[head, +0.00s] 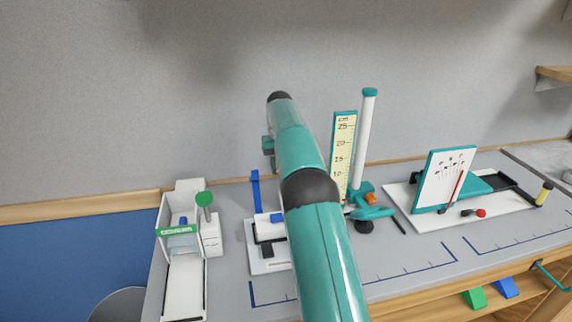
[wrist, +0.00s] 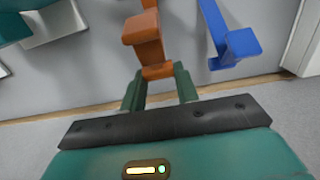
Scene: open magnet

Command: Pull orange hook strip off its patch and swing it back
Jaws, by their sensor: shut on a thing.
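The orange hook strip (wrist: 150,45) stands in the upper middle of the wrist view, with a block-like bend partway along it. My gripper (wrist: 158,88) has its two green fingers on either side of the strip's near end and is shut on it. I cannot see the patch or whether the strip still touches it. A blue strip (wrist: 228,42) with a bent end is to the right, apart from my gripper. In the head view a blue upright strip (head: 256,190) rises from a white base (head: 268,264); my arm hides the orange strip and my fingertips there.
A ruler stand (head: 344,150) with a white post (head: 366,135) is just right of my arm. A white clear-sided box (head: 183,285) is at the left. A tilted white board (head: 445,180) stands on a tray at the right. The grey bench's front middle is mostly clear.

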